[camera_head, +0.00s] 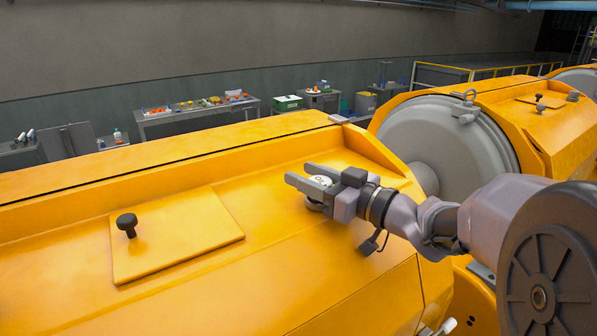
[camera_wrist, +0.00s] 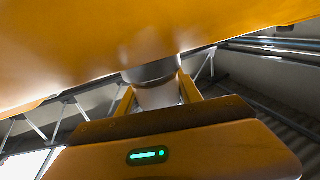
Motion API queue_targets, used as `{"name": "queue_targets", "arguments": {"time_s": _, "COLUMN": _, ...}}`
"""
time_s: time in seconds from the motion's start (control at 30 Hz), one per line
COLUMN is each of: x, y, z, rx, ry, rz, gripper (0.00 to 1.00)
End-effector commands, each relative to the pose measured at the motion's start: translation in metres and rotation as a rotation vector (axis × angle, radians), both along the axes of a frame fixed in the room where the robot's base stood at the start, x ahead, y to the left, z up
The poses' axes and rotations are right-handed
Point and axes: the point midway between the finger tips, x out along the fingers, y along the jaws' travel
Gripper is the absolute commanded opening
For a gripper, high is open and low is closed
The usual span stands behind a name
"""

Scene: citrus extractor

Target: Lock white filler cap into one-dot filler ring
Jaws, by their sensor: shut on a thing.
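The white filler cap (camera_head: 321,181) has dark marks on its top and sits between the two fingers of my gripper (camera_head: 300,174). My gripper is shut on it, just above the yellow machine cover (camera_head: 270,235). A grey filler ring (camera_head: 315,207) shows partly below the cap; my gripper hides the rest. In the wrist view the pale cap (camera_wrist: 158,97) lies between the fingers, close against the grey ring (camera_wrist: 149,73) on the yellow surface. I cannot tell whether the cap is seated or turned in the ring. The ring's dot mark is not visible.
A raised yellow hatch plate (camera_head: 185,240) with a black knob (camera_head: 127,224) lies left of my gripper. A large grey drum cover (camera_head: 445,135) stands behind right. Tables (camera_head: 195,112) with small items stand far back. The cover around the ring is mostly clear.

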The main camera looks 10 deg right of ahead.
Motion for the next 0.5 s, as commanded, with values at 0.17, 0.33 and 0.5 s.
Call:
{"name": "queue_targets", "arguments": {"time_s": 0.17, "x": -0.0002, "y": 0.0004, "z": 0.0028, "rx": -0.001, "ry": 0.001, "rz": 0.054, "gripper": 0.0}}
{"name": "queue_targets", "arguments": {"time_s": 0.33, "x": -0.0018, "y": 0.002, "z": 0.0004, "rx": 0.0, "ry": 0.0, "rz": 0.087, "gripper": 0.63}}
{"name": "queue_targets", "arguments": {"time_s": 0.5, "x": -0.0018, "y": 0.002, "z": 0.0001, "rx": 0.0, "ry": 0.0, "rz": 0.086, "gripper": 0.67}}
